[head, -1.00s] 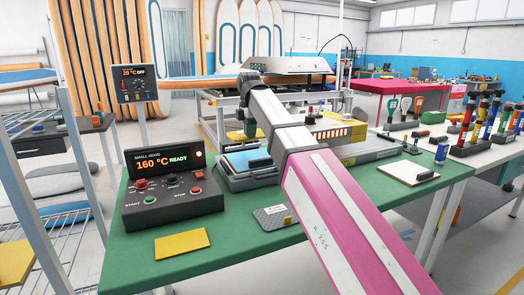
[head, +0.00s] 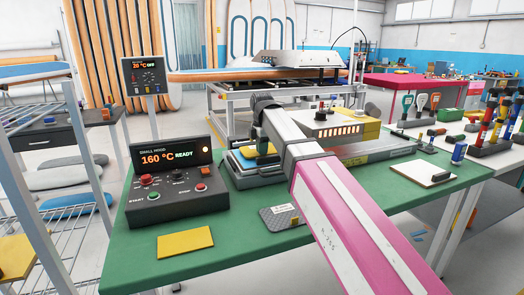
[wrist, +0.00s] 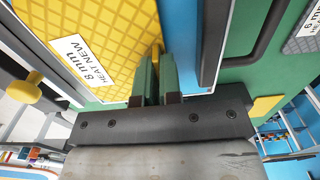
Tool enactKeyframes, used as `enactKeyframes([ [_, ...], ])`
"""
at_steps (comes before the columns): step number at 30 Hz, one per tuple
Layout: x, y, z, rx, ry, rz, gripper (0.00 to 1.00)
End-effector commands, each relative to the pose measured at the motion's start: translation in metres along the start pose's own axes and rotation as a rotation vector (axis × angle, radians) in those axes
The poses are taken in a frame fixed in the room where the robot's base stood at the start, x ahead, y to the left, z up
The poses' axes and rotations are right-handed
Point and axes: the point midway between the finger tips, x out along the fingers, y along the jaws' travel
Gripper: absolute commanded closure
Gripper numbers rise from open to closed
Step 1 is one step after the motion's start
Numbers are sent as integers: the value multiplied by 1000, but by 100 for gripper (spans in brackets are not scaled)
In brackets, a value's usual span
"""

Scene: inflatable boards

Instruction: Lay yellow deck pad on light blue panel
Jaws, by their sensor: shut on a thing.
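The yellow deck pad, with a grid texture and an "8 mm" label, fills the upper left of the wrist view (wrist: 115,25). My gripper (wrist: 157,85) has green fingers shut on the pad's near edge. The light blue panel (wrist: 208,40) shows as a strip just beside the pad in the wrist view. In the head view my gripper (head: 264,150) is low over the grey tray (head: 245,181) that bears the panel. My arm and fingers hide much of pad and panel there, and I cannot tell whether the two touch.
A control box (head: 170,190) reading 160 °C READY stands left of the tray. A plain yellow piece (head: 185,242) and a grey sample (head: 280,217) lie at the green table's front. A heater unit (head: 333,124) is behind right, and a clipboard (head: 425,173) at right.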

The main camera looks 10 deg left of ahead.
Motion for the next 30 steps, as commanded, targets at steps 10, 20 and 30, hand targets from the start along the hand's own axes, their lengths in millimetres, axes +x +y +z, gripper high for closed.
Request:
enactKeyframes([
  [10,7,0,0,0,0,0,100],
  [20,8,0,0,0,0,0,69],
  [30,-10,1,0,0,0,1,69],
])
